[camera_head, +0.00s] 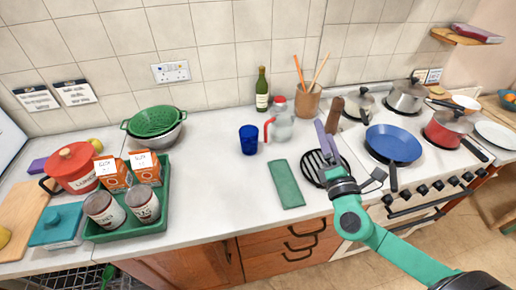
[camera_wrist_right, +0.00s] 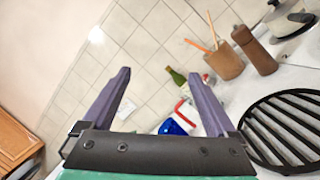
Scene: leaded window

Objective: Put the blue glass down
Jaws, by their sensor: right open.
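The blue glass (camera_head: 248,139) stands upright on the white counter, left of the clear jug with the red handle. It also shows in the right wrist view (camera_wrist_right: 178,125), beyond and between the fingers. My right gripper (camera_head: 325,140) is open and empty, above the counter by the black grate, well to the right of the glass and apart from it. In the right wrist view its two purple fingers (camera_wrist_right: 163,88) are spread with nothing between them. My left gripper is not in view.
A jug (camera_head: 283,125), a green bottle (camera_head: 262,90) and a utensil pot (camera_head: 307,102) stand behind. A green cloth (camera_head: 287,184) lies in front of the glass. A black grate (camera_head: 312,168) is near my gripper. Counter left of the glass is clear up to the green tray (camera_head: 112,236).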

